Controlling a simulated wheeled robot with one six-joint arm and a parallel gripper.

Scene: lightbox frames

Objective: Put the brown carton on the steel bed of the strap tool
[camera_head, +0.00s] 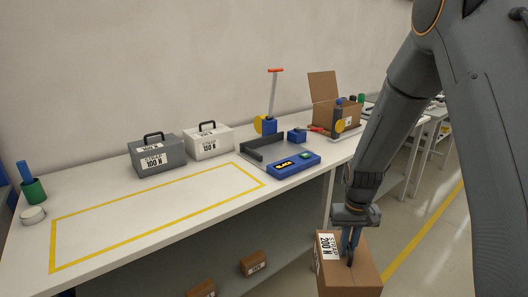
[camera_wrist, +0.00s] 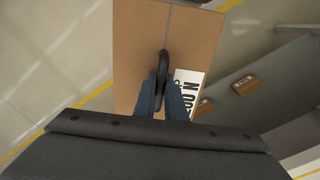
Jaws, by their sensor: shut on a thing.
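The brown carton (camera_head: 345,278) hangs from my gripper (camera_head: 350,240) in front of the table, over the floor, with a white label on its side. In the wrist view, the carton (camera_wrist: 137,60) fills the top middle, and my gripper (camera_wrist: 162,98) has its blue fingers shut on the carton's black handle (camera_wrist: 163,65). The strap tool (camera_head: 269,125), blue with a tall red-topped lever and a yellow wheel, stands at the back right of the table. A dark grey metal channel (camera_head: 262,152), seemingly its steel bed, lies in front of it and looks empty.
An open carton (camera_head: 338,115) stands right. Small cartons (camera_head: 253,263) sit below. The yellow-taped area (camera_head: 150,222) is clear.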

